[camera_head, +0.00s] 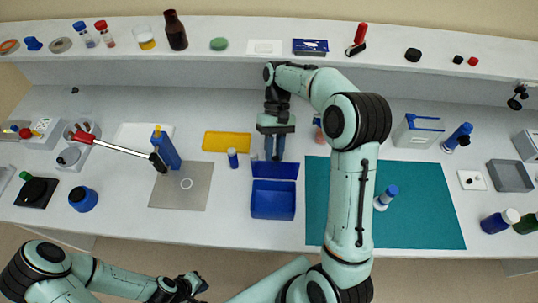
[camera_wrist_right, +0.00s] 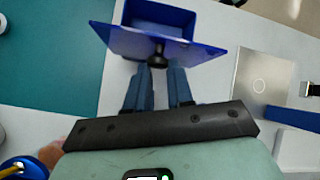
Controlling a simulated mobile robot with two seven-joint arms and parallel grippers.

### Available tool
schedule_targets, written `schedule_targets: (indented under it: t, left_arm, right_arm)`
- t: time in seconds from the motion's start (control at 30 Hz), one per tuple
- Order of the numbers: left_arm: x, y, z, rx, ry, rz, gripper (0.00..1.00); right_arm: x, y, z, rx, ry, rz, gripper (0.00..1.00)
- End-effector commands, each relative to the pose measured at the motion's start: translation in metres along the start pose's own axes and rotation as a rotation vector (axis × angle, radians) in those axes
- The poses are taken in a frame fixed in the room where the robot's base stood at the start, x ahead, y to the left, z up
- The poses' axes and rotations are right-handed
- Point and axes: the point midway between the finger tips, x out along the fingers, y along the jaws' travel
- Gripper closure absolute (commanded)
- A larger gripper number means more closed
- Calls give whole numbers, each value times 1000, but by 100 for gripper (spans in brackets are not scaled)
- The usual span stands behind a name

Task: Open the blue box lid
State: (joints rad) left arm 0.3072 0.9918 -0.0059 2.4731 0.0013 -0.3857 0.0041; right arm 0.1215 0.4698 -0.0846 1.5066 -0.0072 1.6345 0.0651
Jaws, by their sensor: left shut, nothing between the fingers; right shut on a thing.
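The blue box (camera_head: 273,206) stands on the bench at the left edge of the teal mat, and its inside shows. Its blue lid (camera_head: 275,170) is tilted up along the far side of the box. The lid also shows in the right wrist view (camera_wrist_right: 196,52), with a dark knob (camera_wrist_right: 157,61) on its outer face. My right gripper (camera_head: 275,157) reaches down behind the lid, with its fingers shut on this knob. It also shows in the right wrist view (camera_wrist_right: 160,72). My left gripper (camera_head: 199,284) is shut and empty at the bottom, off the bench front.
A yellow tray (camera_head: 227,141) and a small blue bottle (camera_head: 233,159) are left of the lid. A grey plate (camera_head: 181,186) lies further left. A blue-capped bottle (camera_head: 385,197) stands on the teal mat (camera_head: 425,210). My right arm crosses above the mat.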

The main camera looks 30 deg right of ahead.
Motion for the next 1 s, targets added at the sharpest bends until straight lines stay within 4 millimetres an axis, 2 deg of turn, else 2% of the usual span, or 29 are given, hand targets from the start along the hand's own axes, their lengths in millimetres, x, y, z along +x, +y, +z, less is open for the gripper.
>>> schedule_targets:
  t: [0.03,0.4,0.9,0.93,1.0]
  left_arm:
    - [2,-1,2,-1,-3,-1,100]
    - [2,-1,2,-1,-3,-1,100]
    - [2,-2,2,-1,-3,-1,100]
    - [2,-2,2,-1,-3,-1,100]
    - [2,-2,2,-1,-3,-1,100]
  right_arm:
    - [7,11,-5,17,-39,2,100]
    - [6,15,-15,17,-162,-50,100]
    - [7,16,-17,18,-175,-55,100]
    - [7,16,-17,18,-175,-56,68]
    - [6,15,-16,17,-174,-56,52]
